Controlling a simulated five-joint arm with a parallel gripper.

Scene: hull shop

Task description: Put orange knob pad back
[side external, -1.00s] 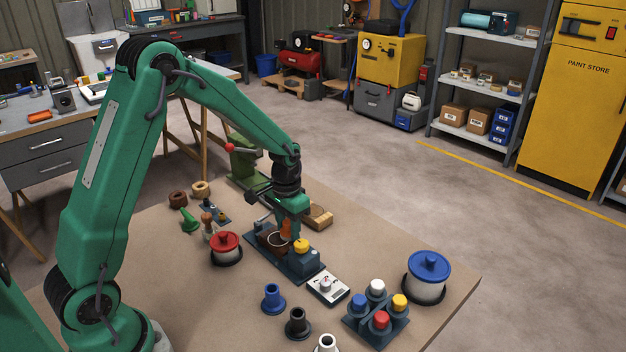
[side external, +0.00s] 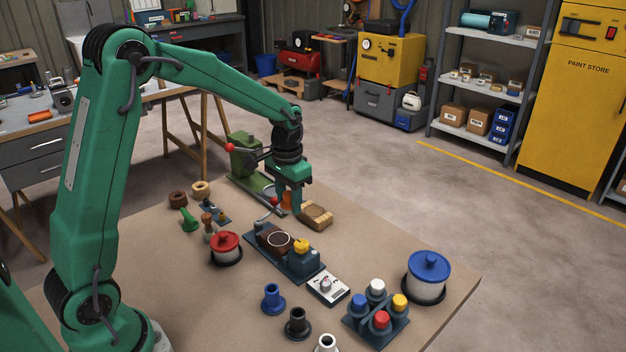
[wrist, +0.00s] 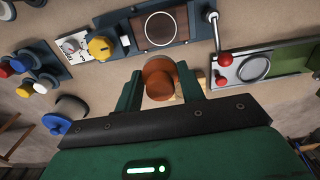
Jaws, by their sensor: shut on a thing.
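My gripper (side external: 288,202) is shut on the orange knob pad (side external: 286,199), holding it above the table. In the wrist view, the pad (wrist: 159,80) shows as a round orange-brown knob between the two green fingers. In the side view, the fingers hide most of it. A wooden block (side external: 316,214) lies just right of my gripper in the side view. In the wrist view, only a little pale wood (wrist: 178,90) shows behind the pad.
A dark blue machine (side external: 305,265) with a brown plate, yellow knob and red-ball lever stands in front of my gripper. A green press (side external: 245,160) is behind left. A red-lidded pot (side external: 226,245), colored stamps (side external: 380,312) and a blue-lidded pot (side external: 428,275) stand nearer the front.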

